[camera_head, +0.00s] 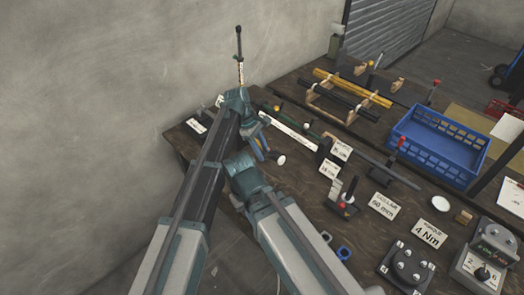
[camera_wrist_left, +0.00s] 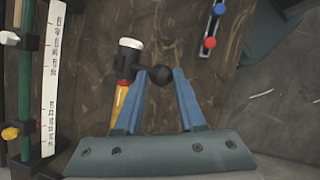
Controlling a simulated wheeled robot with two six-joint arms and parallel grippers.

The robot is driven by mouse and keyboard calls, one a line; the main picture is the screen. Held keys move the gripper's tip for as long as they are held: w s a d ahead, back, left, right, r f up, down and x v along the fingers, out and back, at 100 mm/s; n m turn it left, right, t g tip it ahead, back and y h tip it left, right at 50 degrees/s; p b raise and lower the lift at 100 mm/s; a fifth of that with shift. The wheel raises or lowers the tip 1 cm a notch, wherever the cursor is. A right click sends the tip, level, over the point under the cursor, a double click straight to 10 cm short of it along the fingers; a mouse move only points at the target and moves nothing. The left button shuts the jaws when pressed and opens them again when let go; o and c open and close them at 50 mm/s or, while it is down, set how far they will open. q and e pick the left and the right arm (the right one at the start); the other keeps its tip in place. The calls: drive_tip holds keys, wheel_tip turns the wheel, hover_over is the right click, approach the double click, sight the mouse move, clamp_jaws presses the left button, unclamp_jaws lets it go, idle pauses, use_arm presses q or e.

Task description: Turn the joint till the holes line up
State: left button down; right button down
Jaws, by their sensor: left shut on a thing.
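My left gripper (camera_head: 262,143) is over the far left part of the wooden table. In the left wrist view its blue fingers (camera_wrist_left: 161,75) are closed around a dark round knob (camera_wrist_left: 160,75). A hammer-like tool with a white face (camera_wrist_left: 131,43) and a yellow-orange handle (camera_wrist_left: 120,94) lies beside the left finger, which partly covers it. The white face also shows in the head view (camera_head: 281,160). A green rod (camera_wrist_left: 26,95) with a yellow knob lies at the left of the wrist view. I cannot make out the joint's holes. My right gripper is not in view.
A white marked strip (camera_wrist_left: 52,75) lies beside the green rod. A lever with red and blue knobs (camera_wrist_left: 212,25) is at the upper right. A blue crate (camera_head: 425,156), yellow bar (camera_head: 352,88), label plates (camera_head: 384,205) and a control box (camera_head: 495,240) occupy the table's right. A wall bounds the left.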

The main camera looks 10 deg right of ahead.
use_arm(q)
drive_tip(key=shift+s+a+f, duration=0.1)
drive_tip(key=shift+s+f, duration=0.05)
drive_tip(key=shift+s+a+f+b, duration=0.2)
drive_tip(key=shift+f+b, duration=0.1)
drive_tip(key=shift+b, duration=0.25)
drive_tip(key=shift+s+a+f+m+t+h+b, duration=0.25)
drive_tip(key=shift+f+t+h+b, duration=0.55)
drive_tip(key=shift+b, duration=1)
drive_tip(key=shift+s+a+f+m+t+h+b, duration=0.1)
drive_tip(key=shift+a+f+m+t+h+b, duration=0.25)
drive_tip(key=shift+f+h+b, duration=0.8)
drive_tip(key=shift+s+a+f+m+t+h+b, duration=0.2)
drive_tip(key=shift+a+f+t+h+b, duration=0.65)
drive_tip(key=shift+b, duration=1.6)
drive_tip(key=shift+d+r+h, duration=0.3)
drive_tip(key=shift+d+r, duration=0.15)
drive_tip(key=shift+r, duration=0.05)
drive_tip(key=c, duration=0.6)
unclamp_jaws()
drive_tip(key=shift+w, duration=0.1)
drive_tip(key=shift+o, duration=0.2)
drive_tip(key=shift+r, duration=0.1)
